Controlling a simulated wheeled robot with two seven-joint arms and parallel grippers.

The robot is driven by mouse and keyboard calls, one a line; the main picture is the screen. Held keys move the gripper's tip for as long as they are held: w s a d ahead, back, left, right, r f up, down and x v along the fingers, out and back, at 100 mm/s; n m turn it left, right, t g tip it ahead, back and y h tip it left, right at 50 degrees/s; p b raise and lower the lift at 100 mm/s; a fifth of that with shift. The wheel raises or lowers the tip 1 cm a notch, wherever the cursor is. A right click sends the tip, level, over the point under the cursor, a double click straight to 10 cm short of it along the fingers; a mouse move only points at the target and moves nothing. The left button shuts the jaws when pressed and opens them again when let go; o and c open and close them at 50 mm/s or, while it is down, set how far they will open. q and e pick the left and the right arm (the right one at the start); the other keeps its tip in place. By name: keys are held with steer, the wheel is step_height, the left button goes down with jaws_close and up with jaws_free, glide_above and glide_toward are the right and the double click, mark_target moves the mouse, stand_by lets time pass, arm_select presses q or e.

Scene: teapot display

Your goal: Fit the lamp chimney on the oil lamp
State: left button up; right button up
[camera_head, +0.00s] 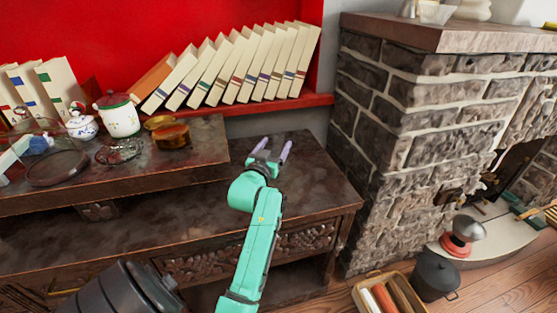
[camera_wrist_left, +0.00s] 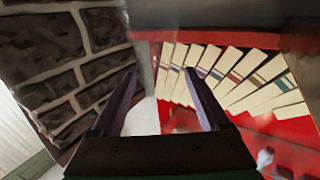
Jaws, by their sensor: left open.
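I cannot surely make out the oil lamp or its chimney. An amber and brass piece (camera_head: 171,136) stands on the raised shelf of the dark cabinet, and a clear glass shape over a dark round base (camera_head: 57,168) is at the far left. I cannot tell whether either belongs to the lamp. My left gripper (camera_head: 271,152) is open and empty above the bare right part of the cabinet top. In the left wrist view its two fingers (camera_wrist_left: 162,100) are spread with nothing between them. My right gripper is not in view.
A white canister (camera_head: 118,115), a small teapot (camera_head: 82,125) and a glass dish (camera_head: 119,151) crowd the raised shelf (camera_head: 205,150). Leaning books (camera_head: 240,68) fill the red bookcase behind. A stone fireplace (camera_head: 400,120) stands right. The cabinet top (camera_head: 310,180) is clear around my gripper.

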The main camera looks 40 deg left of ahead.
arm_select(q)
steer(key=x, duration=0.5)
steer(key=shift+w+f, duration=0.2)
steer(key=shift+w, duration=0.15)
steer(key=shift+s+r, duration=0.1)
steer(key=c, duration=0.3)
jaws_close()
